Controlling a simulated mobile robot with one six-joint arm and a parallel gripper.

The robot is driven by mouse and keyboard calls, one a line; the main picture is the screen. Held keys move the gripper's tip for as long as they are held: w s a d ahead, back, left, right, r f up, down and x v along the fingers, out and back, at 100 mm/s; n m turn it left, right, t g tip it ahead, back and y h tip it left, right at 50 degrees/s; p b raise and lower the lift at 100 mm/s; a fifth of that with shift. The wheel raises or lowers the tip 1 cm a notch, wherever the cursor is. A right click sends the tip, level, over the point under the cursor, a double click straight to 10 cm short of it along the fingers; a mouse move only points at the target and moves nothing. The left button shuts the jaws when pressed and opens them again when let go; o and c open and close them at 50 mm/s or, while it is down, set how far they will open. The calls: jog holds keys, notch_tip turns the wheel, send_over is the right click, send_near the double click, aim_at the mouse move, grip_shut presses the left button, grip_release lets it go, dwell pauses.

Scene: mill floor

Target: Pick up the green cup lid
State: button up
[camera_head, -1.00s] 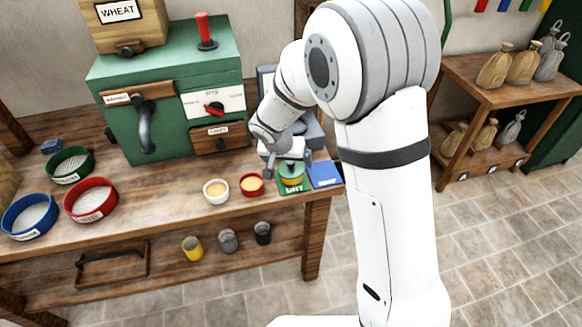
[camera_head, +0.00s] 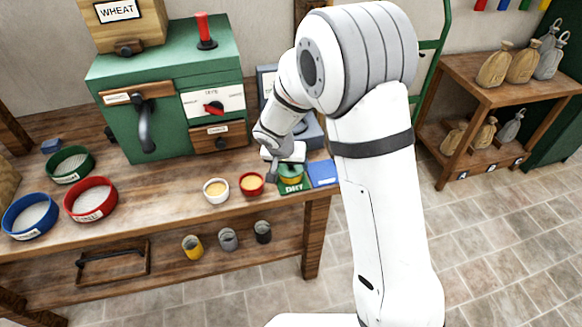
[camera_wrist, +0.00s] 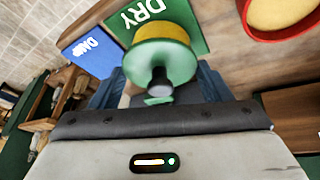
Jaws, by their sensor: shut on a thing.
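The green cup lid (camera_wrist: 150,58) is a round disc with a dark knob at its centre in the wrist view. It sits on a yellow cup (camera_wrist: 166,32) on the green mat marked DRY (camera_wrist: 195,12). In the head view the lid (camera_head: 291,168) shows partly below my gripper (camera_head: 285,165). My gripper is shut on the lid, and its exact contact with the knob is hard to make out. In the wrist view the lid still appears to be on the cup.
A blue mat (camera_head: 323,173) lies right of the green one. A red bowl (camera_head: 252,184) and a white bowl (camera_head: 216,190) stand to the left. The green mill (camera_head: 150,95) stands behind. The bench front between the sieves and bowls is clear.

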jog(key=shift+c, duration=1)
notch_tip(320, 180, up, 9)
jog(key=shift+f, duration=0.1)
jog(key=shift+y, duration=0.6)
notch_tip(320, 180, down, 7)
jog(key=b, duration=0.3)
jog(key=shift+d, duration=0.1)
jog(key=shift+f, duration=0.1)
jog(key=shift+f+b, duration=0.3)
jog(key=shift+b, duration=0.4)
jog(key=shift+f+b, duration=0.3)
jog(key=shift+b, duration=0.15)
jog(key=o, duration=1.1)
jog(key=shift+c, duration=0.2)
